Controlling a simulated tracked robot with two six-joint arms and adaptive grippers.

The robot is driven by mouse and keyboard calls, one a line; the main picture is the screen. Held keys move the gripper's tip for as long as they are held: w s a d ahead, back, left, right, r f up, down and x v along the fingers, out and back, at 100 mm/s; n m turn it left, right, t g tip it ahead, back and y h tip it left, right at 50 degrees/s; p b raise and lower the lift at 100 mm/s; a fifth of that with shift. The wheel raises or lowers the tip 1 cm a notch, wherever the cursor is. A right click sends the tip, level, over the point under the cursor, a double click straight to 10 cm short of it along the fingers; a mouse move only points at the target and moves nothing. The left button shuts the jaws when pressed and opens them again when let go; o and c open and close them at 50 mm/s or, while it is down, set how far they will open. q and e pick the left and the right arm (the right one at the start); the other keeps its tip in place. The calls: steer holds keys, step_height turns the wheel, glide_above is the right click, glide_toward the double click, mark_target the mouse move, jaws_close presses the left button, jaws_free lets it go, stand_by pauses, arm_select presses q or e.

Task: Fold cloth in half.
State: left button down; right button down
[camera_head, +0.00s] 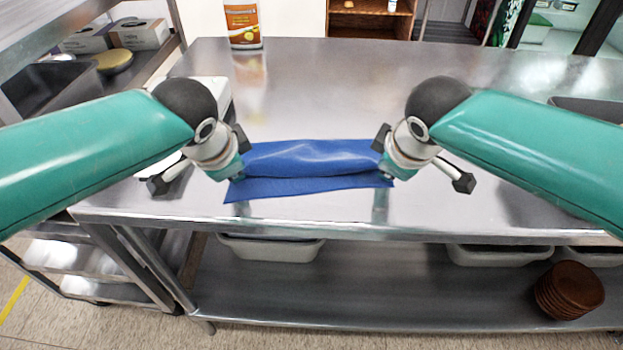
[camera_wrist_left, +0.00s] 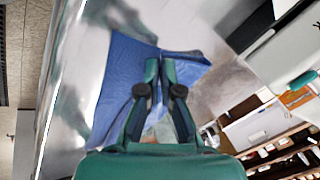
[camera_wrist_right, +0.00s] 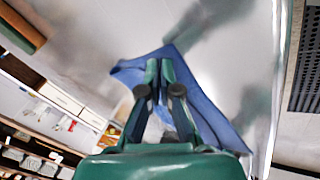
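A blue cloth (camera_head: 310,160) lies near the front edge of the steel table, with a raised, rounded fold over a flat front strip. My left gripper (camera_head: 237,172) is at its left end, and my right gripper (camera_head: 384,170) is at its right end. In the left wrist view the fingertips (camera_wrist_left: 160,62) are close together on the cloth (camera_wrist_left: 120,80). In the right wrist view the fingertips (camera_wrist_right: 159,62) are likewise pinched on the cloth (camera_wrist_right: 205,110). The exact grip on the edge is partly hidden in the head view.
The steel table (camera_head: 330,85) is clear behind the cloth. An orange-labelled bottle (camera_head: 243,24) stands at the back left. A white object (camera_head: 211,92) sits partly behind my left arm. Bins (camera_head: 272,248) and stacked brown dishes (camera_head: 570,290) are on the shelf below.

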arm_select(q)
steer(key=c, duration=1)
jaws_free()
steer(key=shift+c, duration=0.2)
arm_select(e)
steer(key=c, duration=1)
jaws_free()
steer(key=shift+c, duration=0.2)
arm_select(q)
steer(key=shift+r, duration=0.1)
arm_select(e)
steer(key=shift+s+r, duration=0.1)
